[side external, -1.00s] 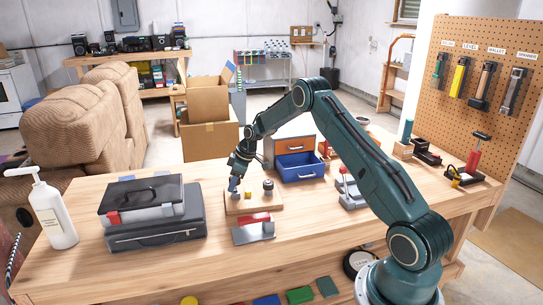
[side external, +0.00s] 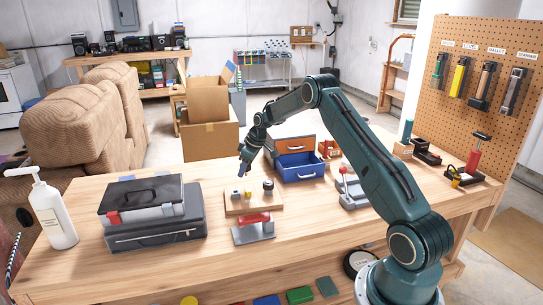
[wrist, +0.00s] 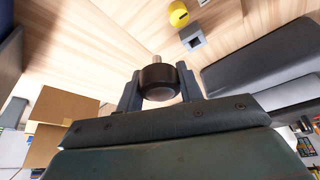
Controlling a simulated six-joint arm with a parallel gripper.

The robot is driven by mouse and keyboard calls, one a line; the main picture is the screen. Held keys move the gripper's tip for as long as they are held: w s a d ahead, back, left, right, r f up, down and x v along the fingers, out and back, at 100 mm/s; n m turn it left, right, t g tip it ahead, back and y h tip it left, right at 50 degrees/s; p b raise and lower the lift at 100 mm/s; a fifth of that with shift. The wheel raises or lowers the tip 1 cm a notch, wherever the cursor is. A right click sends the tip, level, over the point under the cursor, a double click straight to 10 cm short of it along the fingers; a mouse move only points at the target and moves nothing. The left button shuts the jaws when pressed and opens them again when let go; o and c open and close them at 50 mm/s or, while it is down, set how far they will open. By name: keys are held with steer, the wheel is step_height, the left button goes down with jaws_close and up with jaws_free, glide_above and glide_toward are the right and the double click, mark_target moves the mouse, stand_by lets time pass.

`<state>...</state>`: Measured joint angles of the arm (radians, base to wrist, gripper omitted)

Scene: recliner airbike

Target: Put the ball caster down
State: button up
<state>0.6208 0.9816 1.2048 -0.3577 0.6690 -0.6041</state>
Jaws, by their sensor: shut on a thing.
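The ball caster (wrist: 158,82) shows in the wrist view as a short dark cylinder with a rounded grey face and a pale stem. My gripper (wrist: 158,88) is shut on it, one finger on each side. In the side view my gripper (side external: 243,168) points down, above and behind the left part of a wooden board (side external: 240,209); the caster is too small to make out there.
The board carries a grey block (side external: 235,192), a yellow piece (side external: 248,194) and a dark round piece (side external: 268,187). An open blue drawer (side external: 300,170) stands to the right. A black case (side external: 155,228) lies left, and a red-topped grey stand (side external: 254,230) in front.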

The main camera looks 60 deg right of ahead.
steer(key=s+d+r+m+h, duration=0.1)
steer(key=s+d+r+m, duration=0.25)
steer(key=d, duration=0.45)
steer(key=s+d+r+m+h, duration=0.25)
steer(key=s+d+r, duration=0.25)
steer(key=d, duration=0.3)
steer(key=s+d+r+m, duration=0.4)
steer(key=d, duration=0.3)
glide_toward(299, 165)
steer(key=a, duration=0.2)
steer(key=w+a+f, duration=0.1)
steer(key=shift+a+f, duration=0.1)
steer(key=shift+a, duration=0.3)
steer(key=shift+f, duration=2.1)
steer(key=shift+f+g, duration=0.2)
steer(key=shift+g, duration=0.1)
steer(key=o, duration=1)
steer(key=shift+r, duration=0.15)
